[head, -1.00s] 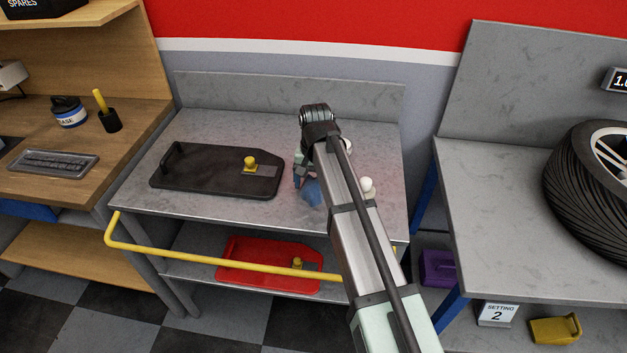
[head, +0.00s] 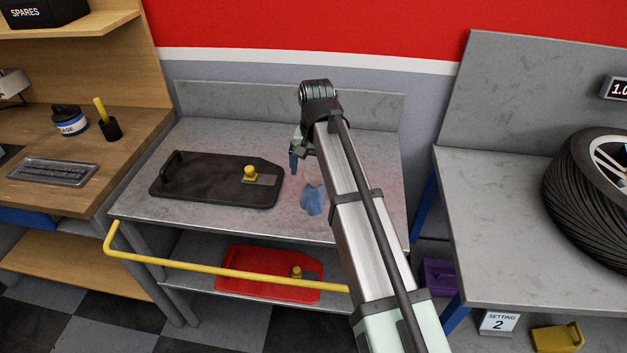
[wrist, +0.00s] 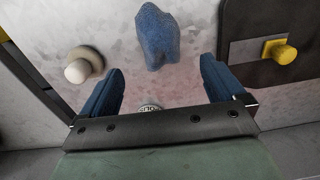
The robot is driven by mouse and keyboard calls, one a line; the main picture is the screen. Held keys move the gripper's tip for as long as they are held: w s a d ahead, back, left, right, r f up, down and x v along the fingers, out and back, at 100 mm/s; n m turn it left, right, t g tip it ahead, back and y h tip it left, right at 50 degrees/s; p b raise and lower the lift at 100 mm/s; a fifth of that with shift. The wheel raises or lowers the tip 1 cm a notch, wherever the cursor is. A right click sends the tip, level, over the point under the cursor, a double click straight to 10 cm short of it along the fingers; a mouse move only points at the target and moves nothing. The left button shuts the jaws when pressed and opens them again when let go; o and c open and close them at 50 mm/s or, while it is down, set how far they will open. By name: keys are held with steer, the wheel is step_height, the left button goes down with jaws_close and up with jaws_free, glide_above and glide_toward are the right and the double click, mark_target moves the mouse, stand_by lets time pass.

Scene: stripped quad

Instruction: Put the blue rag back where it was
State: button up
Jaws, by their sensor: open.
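The blue rag (head: 313,199) lies crumpled on the grey metal cart top (head: 225,215), right of the black board, partly beside my arm. In the wrist view the rag (wrist: 157,36) sits at the top middle, beyond the fingertips. My gripper (wrist: 159,82) is open, with its two blue fingers apart and nothing held between them. In the head view my gripper (head: 294,162) is above the cart top, behind and above the rag, apart from it. My arm hides part of the cart's right side.
A black board (head: 215,180) with a yellow knob lies left of the rag. A white knob (wrist: 78,70) and a round lettered item (wrist: 149,107) show in the wrist view. A red board (head: 270,273) is on the lower shelf, and a yellow rail (head: 230,272) runs along the front.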

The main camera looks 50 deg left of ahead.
mark_target(315, 188)
steer(key=shift+r, duration=2)
steer(key=shift+d, duration=0.1)
